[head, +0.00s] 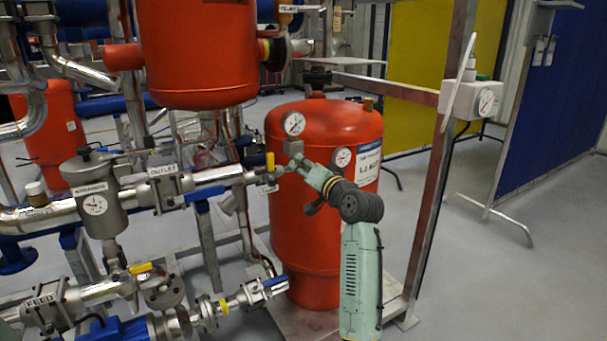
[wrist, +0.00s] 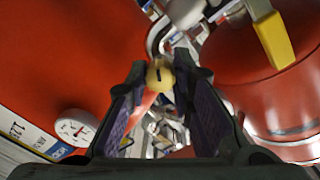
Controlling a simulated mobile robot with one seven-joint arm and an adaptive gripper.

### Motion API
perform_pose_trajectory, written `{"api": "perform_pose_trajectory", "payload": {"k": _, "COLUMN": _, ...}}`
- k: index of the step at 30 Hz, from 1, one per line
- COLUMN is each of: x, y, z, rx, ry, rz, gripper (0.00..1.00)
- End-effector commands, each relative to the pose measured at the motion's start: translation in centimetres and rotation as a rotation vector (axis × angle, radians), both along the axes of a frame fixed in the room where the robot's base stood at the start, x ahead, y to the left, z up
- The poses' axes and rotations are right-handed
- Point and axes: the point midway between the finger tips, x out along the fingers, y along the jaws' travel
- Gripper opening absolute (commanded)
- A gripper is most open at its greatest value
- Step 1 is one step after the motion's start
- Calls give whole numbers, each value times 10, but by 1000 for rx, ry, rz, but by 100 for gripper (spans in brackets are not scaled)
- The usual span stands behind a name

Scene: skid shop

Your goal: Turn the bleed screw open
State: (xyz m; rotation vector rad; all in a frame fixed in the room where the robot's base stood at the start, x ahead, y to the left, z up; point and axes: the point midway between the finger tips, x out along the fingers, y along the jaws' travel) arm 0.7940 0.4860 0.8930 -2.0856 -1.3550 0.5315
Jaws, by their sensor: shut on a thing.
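The bleed screw (wrist: 159,77) is a small brass-coloured round head with a dark slot, seen in the wrist view between the tips of my gripper (wrist: 159,84). The two dark fingers close in on it from left and right, and my gripper is shut on it. In the head view my gripper (head: 292,166) reaches to the pipework in front of the red tank (head: 300,240). The screw is too small and covered to make out there.
A yellow lever (wrist: 273,38) is close to the right of my fingers. White gauges (head: 294,123) (head: 342,157) sit by the tank. The outlet pipe (head: 215,178) runs to the left, and a rusty frame post (head: 436,190) stands to the right. Open floor lies beyond the post.

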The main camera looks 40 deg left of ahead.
Motion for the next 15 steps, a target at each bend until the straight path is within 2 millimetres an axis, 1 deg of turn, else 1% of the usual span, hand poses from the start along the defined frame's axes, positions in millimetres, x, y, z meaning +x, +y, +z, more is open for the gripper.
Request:
{"api": "perform_pose_trajectory", "payload": {"k": 1, "x": 0, "y": 0, "z": -3, "rx": -15, "ry": -37, "rz": 1, "gripper": 0}}
{"api": "perform_pose_trajectory", "payload": {"k": 6, "x": 0, "y": 0, "z": -2, "rx": -61, "ry": -146, "rz": 1, "gripper": 0}}
{"api": "perform_pose_trajectory", "payload": {"k": 15, "x": -1, "y": 1, "z": -1, "rx": -108, "ry": -262, "rz": 2, "gripper": 0}}
